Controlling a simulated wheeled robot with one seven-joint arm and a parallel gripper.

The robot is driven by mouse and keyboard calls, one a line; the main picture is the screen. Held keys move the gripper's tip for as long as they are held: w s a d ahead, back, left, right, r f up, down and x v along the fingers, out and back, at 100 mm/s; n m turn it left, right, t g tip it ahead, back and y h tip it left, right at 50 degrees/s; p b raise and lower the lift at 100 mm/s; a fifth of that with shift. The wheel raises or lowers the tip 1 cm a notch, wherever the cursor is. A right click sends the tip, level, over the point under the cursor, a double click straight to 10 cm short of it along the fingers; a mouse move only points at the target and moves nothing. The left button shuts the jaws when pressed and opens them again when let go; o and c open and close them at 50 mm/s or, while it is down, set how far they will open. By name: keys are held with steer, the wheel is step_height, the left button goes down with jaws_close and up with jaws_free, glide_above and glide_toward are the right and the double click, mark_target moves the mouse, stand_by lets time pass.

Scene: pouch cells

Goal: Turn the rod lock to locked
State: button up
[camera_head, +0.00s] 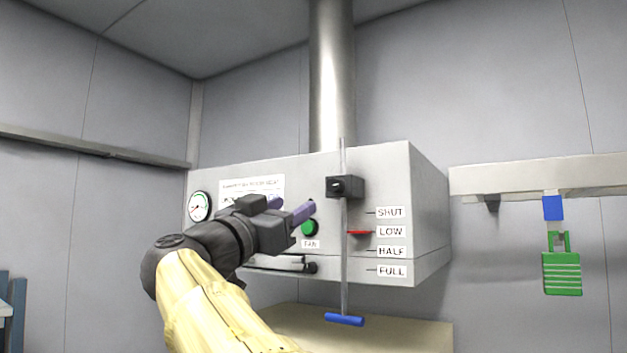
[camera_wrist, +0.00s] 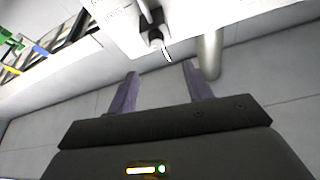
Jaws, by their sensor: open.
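The rod lock (camera_head: 346,187) is a small black block with a round knob on the front of a pale box. A thin vertical rod (camera_head: 344,255) runs through it, with a blue handle (camera_head: 345,319) at the bottom. A red pointer (camera_head: 358,232) by the rod is level with the LOW label (camera_head: 391,231). My gripper (camera_head: 289,208) is open and empty, with purple fingers, left of the lock and apart from it. In the wrist view, a black fitting that looks like the lock (camera_wrist: 153,32) is beyond the fingertips (camera_wrist: 161,70). I cannot tell the knob's setting.
The box (camera_head: 427,215) carries a gauge (camera_head: 200,206), a green fan button (camera_head: 309,228) and SHUT, HALF and FULL labels. A metal duct (camera_head: 332,80) rises from its top. A green padlock (camera_head: 562,273) hangs at right. Space between my gripper and the lock looks clear.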

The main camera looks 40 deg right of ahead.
mark_target(330, 186)
steer(key=p+x, duration=0.6)
steer(key=x, duration=0.5)
steer(key=shift+d+r, duration=0.2)
steer(key=shift+d, duration=0.1)
steer(key=shift+w+d+p, duration=0.15)
steer(key=shift+d+p, duration=0.2)
steer(key=shift+d, duration=0.15)
